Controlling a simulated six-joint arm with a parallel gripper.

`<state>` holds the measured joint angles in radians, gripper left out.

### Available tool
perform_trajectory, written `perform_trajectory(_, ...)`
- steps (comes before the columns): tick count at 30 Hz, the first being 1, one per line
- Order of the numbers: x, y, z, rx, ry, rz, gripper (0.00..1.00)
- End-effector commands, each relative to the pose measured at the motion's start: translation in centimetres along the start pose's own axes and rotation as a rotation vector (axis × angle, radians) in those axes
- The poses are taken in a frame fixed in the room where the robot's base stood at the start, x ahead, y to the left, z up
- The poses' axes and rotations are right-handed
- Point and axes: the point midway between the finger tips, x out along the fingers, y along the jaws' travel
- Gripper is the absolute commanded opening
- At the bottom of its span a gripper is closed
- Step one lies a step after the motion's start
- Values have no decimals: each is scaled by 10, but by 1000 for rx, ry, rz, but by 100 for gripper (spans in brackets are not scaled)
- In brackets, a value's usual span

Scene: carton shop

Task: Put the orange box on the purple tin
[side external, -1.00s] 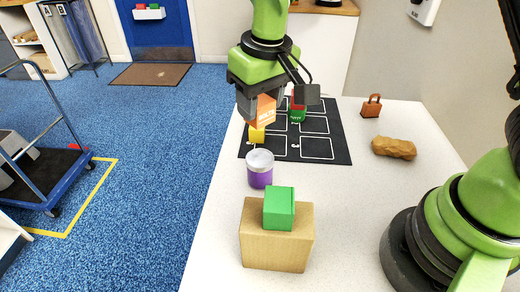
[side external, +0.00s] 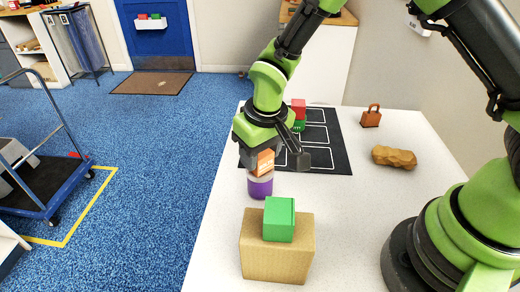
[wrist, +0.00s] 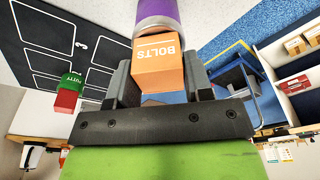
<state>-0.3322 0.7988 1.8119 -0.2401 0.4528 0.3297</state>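The orange box (side external: 265,164) is held between the fingers of my gripper (side external: 261,160). In the wrist view the orange box (wrist: 158,72) shows the word BOLTS, with a finger on each side. The purple tin (side external: 260,187) stands upright on the white table, directly below the box in the side view. The tin also shows at the top of the wrist view (wrist: 157,12), beyond the box. The box hides the tin's lid in part, and I cannot tell whether they touch.
A green box (side external: 279,218) sits on a cardboard-brown block (side external: 277,261) in front of the tin.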

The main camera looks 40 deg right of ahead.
Motion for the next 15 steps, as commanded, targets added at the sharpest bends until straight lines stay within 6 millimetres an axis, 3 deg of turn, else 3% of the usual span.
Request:
perform_trajectory(1, 0, 0, 0, 0, 0, 0, 58)
perform_trajectory(3, 0, 0, 0, 0, 0, 0, 70)
perform_trajectory(11, -1, 0, 0, 0, 1, 0, 70)
perform_trajectory(15, -13, 0, -2, 0, 4, -1, 70)
